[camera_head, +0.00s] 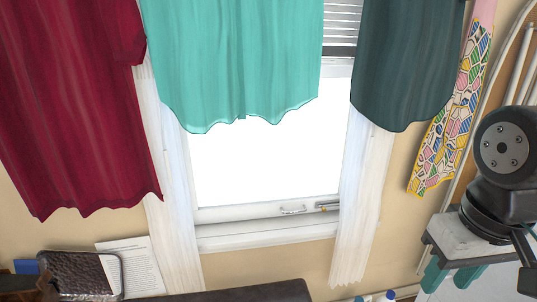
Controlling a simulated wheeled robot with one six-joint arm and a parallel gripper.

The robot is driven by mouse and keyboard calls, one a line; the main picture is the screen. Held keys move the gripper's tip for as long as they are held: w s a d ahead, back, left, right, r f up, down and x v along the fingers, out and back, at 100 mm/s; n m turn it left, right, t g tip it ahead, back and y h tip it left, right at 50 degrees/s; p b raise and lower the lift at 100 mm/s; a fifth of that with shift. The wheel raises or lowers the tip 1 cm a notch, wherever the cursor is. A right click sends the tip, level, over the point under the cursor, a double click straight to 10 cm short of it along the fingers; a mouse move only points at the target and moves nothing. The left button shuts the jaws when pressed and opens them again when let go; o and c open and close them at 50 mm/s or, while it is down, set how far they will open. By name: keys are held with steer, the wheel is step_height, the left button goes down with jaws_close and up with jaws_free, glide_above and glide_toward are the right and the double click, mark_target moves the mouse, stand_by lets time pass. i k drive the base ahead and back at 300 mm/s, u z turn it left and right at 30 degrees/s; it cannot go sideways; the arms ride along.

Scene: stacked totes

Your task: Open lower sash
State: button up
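The lower sash (240,212) is a white frame around a bright pane in the middle of the head view. Its bottom rail sits low, just above the white sill (265,238), and I see no clear gap between them. A small metal handle (292,210) is on the rail, right of its middle. A small latch-like fitting (327,206) is near the rail's right end. The upper part of the window is hidden behind hanging clothes. My gripper is not in view; only dark parts of my arm show at the right edge, apart from the window.
A teal garment (235,60), a dark red garment (75,100) and a dark green garment (405,65) hang in front. White curtains (175,190) flank the window. A brown basket (80,272) and paper (133,265) are lower left.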

mark_target(223, 213)
steer(key=k, duration=1.3)
steer(key=u, duration=0.55)
steer(key=i, duration=1.8)
steer(key=z, duration=0.7)
